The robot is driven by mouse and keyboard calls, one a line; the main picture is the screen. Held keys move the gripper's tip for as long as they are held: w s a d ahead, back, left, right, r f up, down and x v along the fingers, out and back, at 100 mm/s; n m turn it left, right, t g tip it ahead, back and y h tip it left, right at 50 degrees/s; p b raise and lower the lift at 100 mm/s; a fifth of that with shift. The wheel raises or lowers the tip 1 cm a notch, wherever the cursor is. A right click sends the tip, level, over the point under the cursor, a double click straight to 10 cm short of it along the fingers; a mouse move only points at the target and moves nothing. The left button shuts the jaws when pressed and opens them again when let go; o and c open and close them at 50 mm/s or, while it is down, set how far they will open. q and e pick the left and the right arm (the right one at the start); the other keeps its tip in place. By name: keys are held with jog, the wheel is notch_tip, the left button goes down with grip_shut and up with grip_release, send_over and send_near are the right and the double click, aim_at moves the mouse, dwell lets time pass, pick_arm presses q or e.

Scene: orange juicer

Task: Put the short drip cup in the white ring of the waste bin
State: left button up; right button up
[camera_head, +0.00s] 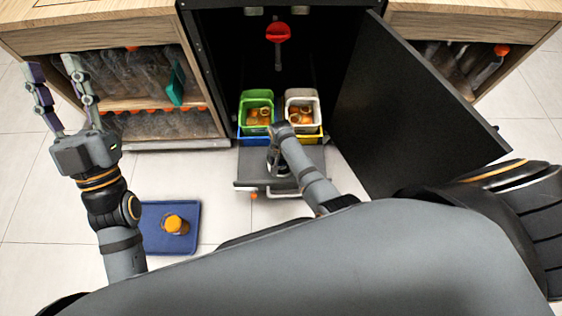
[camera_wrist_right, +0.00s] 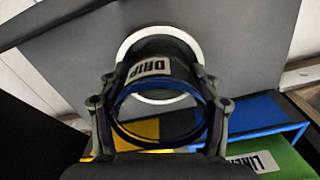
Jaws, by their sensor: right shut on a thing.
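My right gripper (camera_wrist_right: 160,100) is shut on the drip cup (camera_wrist_right: 176,68), a short dark cup with a blue rim and a white label reading DRIP. In the right wrist view the white ring (camera_wrist_right: 165,31) on the grey pull-out front shows around the cup's far end. The cup lines up with the ring; I cannot tell how deep it sits in it. In the head view my right wrist covers most of cup and ring. My left gripper (camera_head: 53,75) is open and empty, raised at the left.
A green bin (camera_head: 257,96) and a white bin (camera_head: 302,93) stand in the cabinet behind the pull-out. A black door (camera_head: 405,110) stands open at right.

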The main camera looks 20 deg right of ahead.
pick_arm(q)
jog(key=shift+s+r, duration=0.15)
pick_arm(e)
jog(key=shift+f, duration=0.1)
pick_arm(q)
jog(key=shift+r, duration=0.1)
pick_arm(e)
jog(key=o, duration=1.1)
jog(key=shift+o, duration=0.2)
